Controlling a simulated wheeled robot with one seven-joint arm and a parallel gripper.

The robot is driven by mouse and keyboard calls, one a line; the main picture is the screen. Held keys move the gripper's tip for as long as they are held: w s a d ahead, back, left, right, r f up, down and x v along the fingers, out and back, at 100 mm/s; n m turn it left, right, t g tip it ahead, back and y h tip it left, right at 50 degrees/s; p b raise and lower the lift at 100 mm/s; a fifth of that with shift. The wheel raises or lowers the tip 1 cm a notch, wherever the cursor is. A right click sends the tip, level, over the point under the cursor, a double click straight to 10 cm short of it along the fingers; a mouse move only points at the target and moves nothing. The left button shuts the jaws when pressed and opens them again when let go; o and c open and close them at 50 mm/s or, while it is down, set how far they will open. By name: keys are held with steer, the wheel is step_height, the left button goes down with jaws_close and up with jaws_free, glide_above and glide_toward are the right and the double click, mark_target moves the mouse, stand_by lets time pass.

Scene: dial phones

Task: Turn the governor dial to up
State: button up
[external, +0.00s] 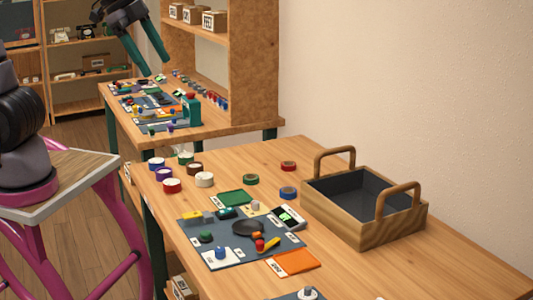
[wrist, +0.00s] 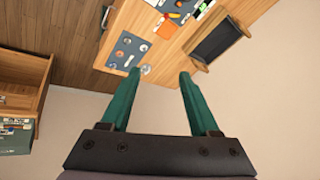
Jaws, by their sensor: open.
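My gripper (external: 156,67) is open and empty, raised high in the upper left of the external view. In the wrist view its two green fingers (wrist: 160,73) are spread apart, with nothing between them. A dark panel with several small knobs (wrist: 127,50) lies on the wooden table beyond the left fingertip. A silver round knob (wrist: 145,70) shows at its edge, close to that fingertip in the picture. In the external view a silver knob on a dark panel (external: 307,293) is cut off at the bottom edge. I cannot read any label, so which one is the governor dial is unclear.
A wooden table (external: 440,260) holds a dark mat (external: 212,262) with several small parts. A wooden crate with handles (external: 365,228) stands at the right. Several coloured tape rolls (external: 205,180) stand at the back. A second bench (external: 205,130) and shelf (external: 255,60) are behind.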

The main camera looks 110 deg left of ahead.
steer(key=w+a+f+n+g, duration=0.1)
steer(key=w+a+f+g, duration=0.1)
steer(key=w+a+f, duration=0.55)
steer(key=n+g+h, duration=0.2)
steer(key=n+g, duration=0.1)
glide_above(255, 202)
step_height(255, 202, down, 30)
step_height(255, 202, down, 10)
steer(key=shift+a+f, duration=0.1)
steer(key=shift+a, duration=0.05)
jaws_close()
